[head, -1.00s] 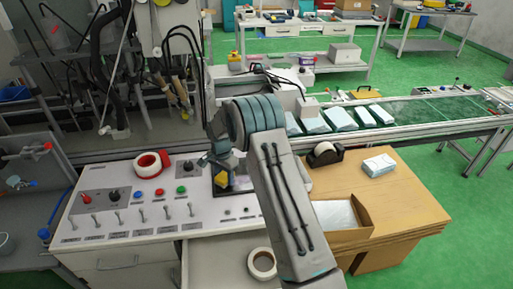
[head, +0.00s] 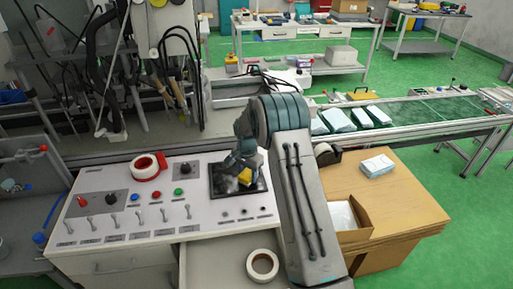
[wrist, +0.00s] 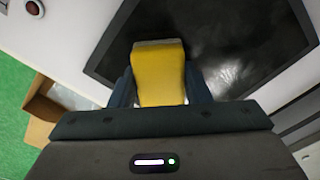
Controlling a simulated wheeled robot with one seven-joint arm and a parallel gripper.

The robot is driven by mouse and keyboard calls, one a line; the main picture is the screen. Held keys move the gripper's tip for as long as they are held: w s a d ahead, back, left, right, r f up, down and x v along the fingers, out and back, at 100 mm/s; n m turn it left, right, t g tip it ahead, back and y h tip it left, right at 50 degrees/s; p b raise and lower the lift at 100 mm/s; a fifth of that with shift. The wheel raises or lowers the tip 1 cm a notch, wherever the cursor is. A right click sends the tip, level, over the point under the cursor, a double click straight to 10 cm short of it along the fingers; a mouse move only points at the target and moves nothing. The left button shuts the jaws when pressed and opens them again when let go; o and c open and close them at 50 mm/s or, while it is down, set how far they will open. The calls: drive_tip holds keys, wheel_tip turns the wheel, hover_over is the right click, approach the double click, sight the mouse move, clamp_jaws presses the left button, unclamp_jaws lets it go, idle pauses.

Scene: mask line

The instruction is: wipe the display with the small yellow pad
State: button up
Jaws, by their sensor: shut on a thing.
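The small yellow pad (wrist: 158,76) is held between the two fingers of my gripper (wrist: 158,92). In the head view the pad (head: 245,177) shows under my gripper (head: 240,165), over the dark display (head: 222,183) set in the white control panel. In the wrist view the display (wrist: 215,40) fills the upper right, with pale smudges and streaks on it. The pad's far edge overlaps the display in that view. I cannot tell whether the pad touches the glass.
Switches and buttons (head: 160,194) line the panel left of the display. A red-and-white tape roll (head: 149,166) lies on the panel. A white tape roll (head: 262,265) lies in front.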

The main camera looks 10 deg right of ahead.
sight(258, 178)
drive_tip(key=shift+s+d, duration=0.1)
drive_tip(key=shift+d, duration=1.8)
wheel_tip(258, 178, up, 8)
drive_tip(key=p, duration=0.3)
drive_tip(key=shift+r, duration=0.15)
drive_tip(key=shift+a, duration=0.1)
